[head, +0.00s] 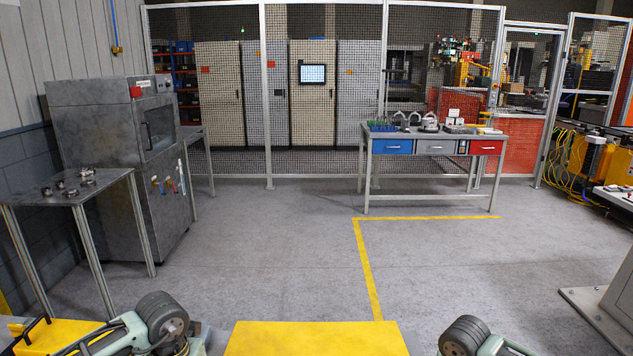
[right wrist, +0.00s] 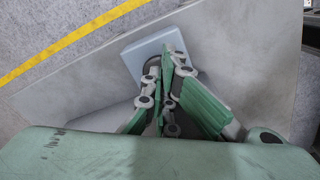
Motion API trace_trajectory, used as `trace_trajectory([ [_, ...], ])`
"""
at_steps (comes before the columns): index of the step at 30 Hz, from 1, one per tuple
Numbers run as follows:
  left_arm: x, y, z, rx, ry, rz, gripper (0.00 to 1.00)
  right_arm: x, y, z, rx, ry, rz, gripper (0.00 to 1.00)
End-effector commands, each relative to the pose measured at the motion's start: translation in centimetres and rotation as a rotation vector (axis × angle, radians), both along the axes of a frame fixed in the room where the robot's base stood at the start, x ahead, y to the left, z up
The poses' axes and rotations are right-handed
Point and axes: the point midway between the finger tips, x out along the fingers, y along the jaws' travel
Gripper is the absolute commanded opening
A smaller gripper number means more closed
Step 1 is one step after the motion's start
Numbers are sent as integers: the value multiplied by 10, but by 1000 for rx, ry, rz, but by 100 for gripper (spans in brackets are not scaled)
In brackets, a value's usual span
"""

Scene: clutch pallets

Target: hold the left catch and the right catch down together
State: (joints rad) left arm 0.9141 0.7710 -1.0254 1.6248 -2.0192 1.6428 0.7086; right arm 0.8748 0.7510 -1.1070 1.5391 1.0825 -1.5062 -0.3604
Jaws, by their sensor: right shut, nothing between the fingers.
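The left catch and the right catch cannot be made out in either view. In the right wrist view my right gripper (right wrist: 165,62) is shut, with its green and grey fingers drawn together and nothing between them. Its tips appear over a pale blue-grey block (right wrist: 145,52); I cannot tell whether they touch it. In the head view only parts of my two arms show at the bottom edge, one left of centre and one right. My left gripper is out of view.
A yellow flat surface (head: 312,340) lies at the bottom centre. A metal table (head: 60,196) with small parts and a grey cabinet machine (head: 105,125) stand left. A workbench with drawers (head: 372,165) stands by the mesh fence. A grey base plate (head: 588,318) is at right. The middle floor is clear.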

Motion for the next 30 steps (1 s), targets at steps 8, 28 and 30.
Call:
trace_trajectory([
  [8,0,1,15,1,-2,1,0,-6,2,-6,0,15,4,0],
  [28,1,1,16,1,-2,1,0,-3,2,35,3,7,4,0],
  [30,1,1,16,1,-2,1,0,-2,2,43,2,6,4,0],
])
